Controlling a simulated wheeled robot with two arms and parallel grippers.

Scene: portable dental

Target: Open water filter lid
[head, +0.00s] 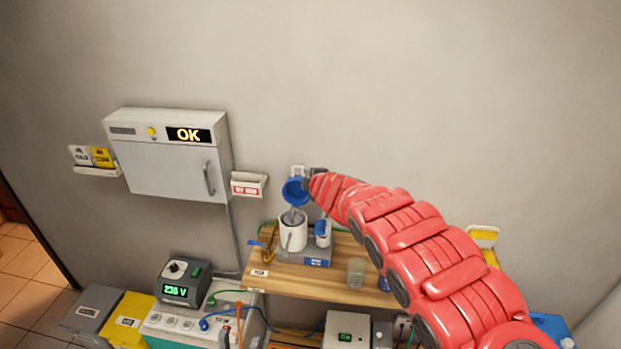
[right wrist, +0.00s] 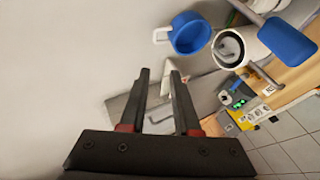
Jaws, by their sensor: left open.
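The water filter is a white cylindrical jug (head: 293,234) on the wooden shelf; it also shows in the right wrist view (right wrist: 229,46). Its blue lid (head: 295,192) is raised, with a white tab at its top; the lid also shows in the right wrist view (right wrist: 189,34). The jug's mouth is uncovered, with a grey part inside. My right gripper (right wrist: 160,75), on the red arm from the right, is beside the raised lid. Its fingers are apart with nothing between them. In the head view the fingers are mostly hidden. My left gripper is not visible.
A small white bottle with a blue cap (head: 322,231) stands right of the jug. A clear glass (head: 356,272) is farther right on the shelf (head: 300,287). A white wall cabinet (head: 168,165) reading OK hangs left. The wall above is clear.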

